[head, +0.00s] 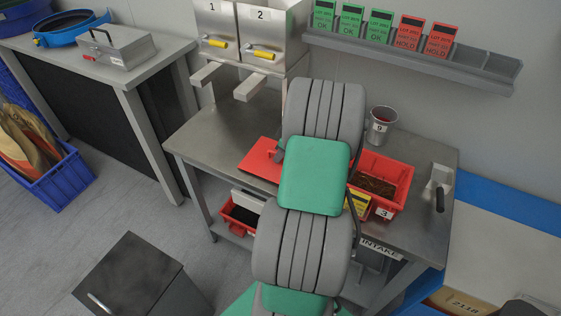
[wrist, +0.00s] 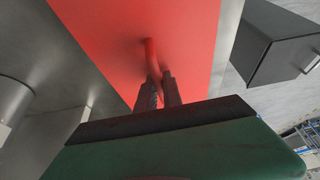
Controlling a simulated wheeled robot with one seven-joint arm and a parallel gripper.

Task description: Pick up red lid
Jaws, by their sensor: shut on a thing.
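The red lid (head: 261,160) is a flat red plate over the steel table, left of the red bin marked 3, partly hidden behind my arm in the head view. In the wrist view the lid (wrist: 130,35) fills the upper middle, with a thin red handle rising from it. My gripper (wrist: 157,92) is shut on that handle; its two dark fingers stand on either side of it. In the head view my arm hides the gripper. I cannot tell whether the lid touches the table.
The red bin (head: 402,171) marked 3 holds brown material, right of my arm. A metal cup (head: 381,125) marked 9 stands behind it, and a metal scoop (head: 438,185) lies at right. Two dispensers (head: 262,35) stand behind. A dark cabinet (head: 130,275) stands at front left.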

